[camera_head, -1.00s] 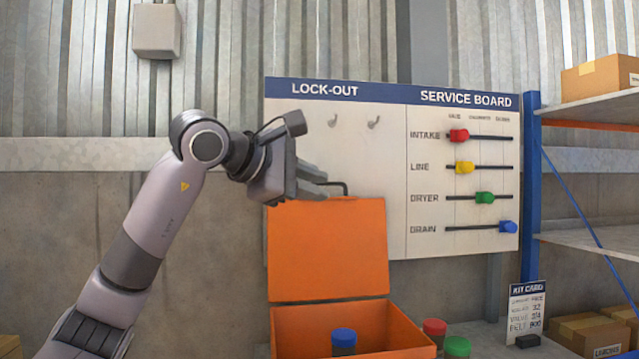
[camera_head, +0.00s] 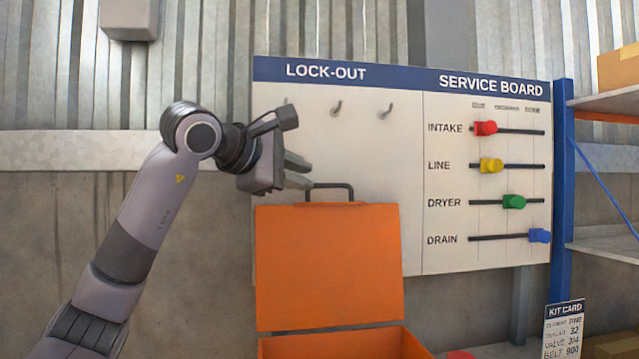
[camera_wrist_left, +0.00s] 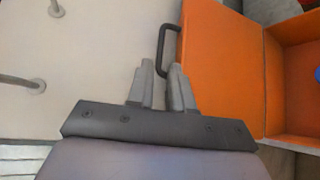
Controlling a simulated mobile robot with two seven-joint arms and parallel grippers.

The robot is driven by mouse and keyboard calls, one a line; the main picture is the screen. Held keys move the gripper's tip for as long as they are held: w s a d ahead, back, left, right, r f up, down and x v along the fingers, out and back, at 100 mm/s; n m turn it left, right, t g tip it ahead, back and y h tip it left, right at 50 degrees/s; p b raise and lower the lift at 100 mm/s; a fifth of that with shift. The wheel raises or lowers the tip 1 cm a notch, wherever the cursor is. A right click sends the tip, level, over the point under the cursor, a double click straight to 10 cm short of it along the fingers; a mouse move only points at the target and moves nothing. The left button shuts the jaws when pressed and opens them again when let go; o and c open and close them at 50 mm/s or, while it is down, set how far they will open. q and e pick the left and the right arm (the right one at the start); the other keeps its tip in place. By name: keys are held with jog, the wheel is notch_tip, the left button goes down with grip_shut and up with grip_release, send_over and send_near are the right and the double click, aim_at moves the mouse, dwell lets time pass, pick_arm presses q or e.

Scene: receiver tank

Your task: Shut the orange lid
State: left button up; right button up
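The orange lid (camera_head: 329,265) stands upright, open, at the back of an orange case (camera_head: 335,345). A dark handle (camera_head: 331,187) rises from its top edge. In the left wrist view the lid (camera_wrist_left: 222,65) is at the right, with its handle (camera_wrist_left: 163,45) just past the fingertips. My left gripper (camera_head: 306,172) is above the lid's upper left corner, close to the handle's left side. Its fingers show a gap with nothing between them; I cannot tell whether a tip touches the handle. My right gripper is not in view.
A white service board (camera_head: 340,140) with hooks and coloured sliders stands behind the lid. A blue shelf post (camera_head: 562,190) and a kit card (camera_head: 563,330) are to the right. A grey box (camera_head: 130,18) is on the wall. A red cap (camera_head: 460,355) shows at the bottom edge.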

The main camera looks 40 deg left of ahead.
aim_at(325, 185)
pick_arm(q)
jog(key=x, duration=0.6)
jog(key=shift+p, duration=0.3)
jog(key=shift+s, duration=0.1)
grip_shut()
dwell(0.9)
